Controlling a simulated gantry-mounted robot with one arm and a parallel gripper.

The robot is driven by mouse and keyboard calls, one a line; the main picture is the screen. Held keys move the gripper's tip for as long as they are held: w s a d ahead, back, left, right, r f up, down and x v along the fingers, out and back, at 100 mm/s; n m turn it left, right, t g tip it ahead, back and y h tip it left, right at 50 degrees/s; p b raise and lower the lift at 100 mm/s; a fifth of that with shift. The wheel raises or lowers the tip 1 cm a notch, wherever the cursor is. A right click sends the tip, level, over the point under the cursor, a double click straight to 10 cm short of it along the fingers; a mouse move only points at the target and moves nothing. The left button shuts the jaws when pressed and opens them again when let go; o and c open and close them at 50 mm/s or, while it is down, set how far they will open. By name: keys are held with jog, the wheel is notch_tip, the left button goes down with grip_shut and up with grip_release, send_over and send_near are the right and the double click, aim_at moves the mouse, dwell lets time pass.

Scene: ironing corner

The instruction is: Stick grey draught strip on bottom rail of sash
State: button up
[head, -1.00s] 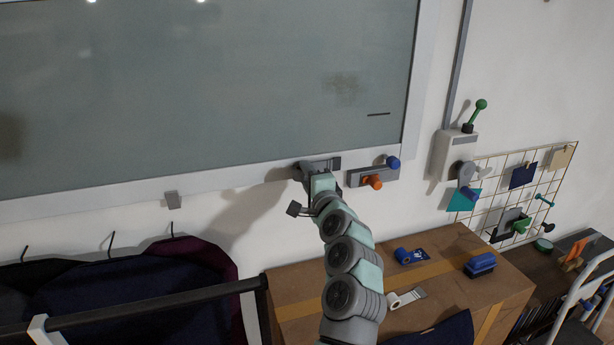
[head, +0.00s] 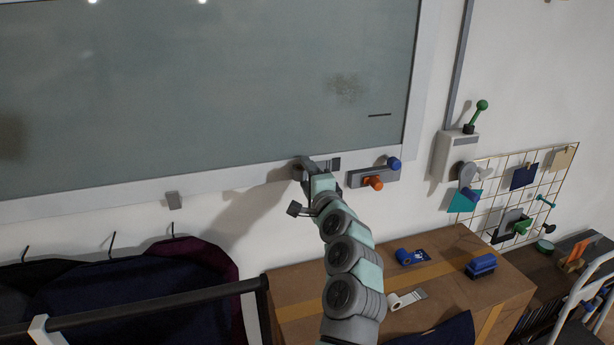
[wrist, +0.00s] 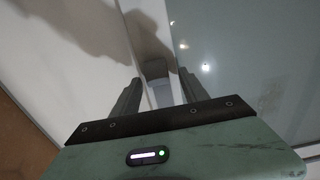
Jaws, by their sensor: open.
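The sash is a large grey-green pane (head: 200,90) in a pale frame, and its bottom rail (head: 110,196) runs across the head view. My gripper (head: 312,165) is at this rail, towards its right end. My arm hides part of the rail.
A grey plate with an orange knob (head: 373,182) and a blue knob (head: 394,163) is close right of my gripper. A grey block (head: 173,200) sits at the rail's lower edge. Below are a cardboard box (head: 300,290) with small items on it and dark garments (head: 130,290).

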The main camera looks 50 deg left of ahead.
jog(key=shift+d, duration=0.1)
jog(key=shift+s+d+f+b, duration=0.1)
jog(key=shift+s+d+b, duration=0.25)
jog(key=shift+d, duration=0.1)
jog(key=b+v, duration=0.2)
jog(key=v, duration=0.7)
jog(key=shift+d+b, duration=0.3)
jog(key=shift+b, duration=0.05)
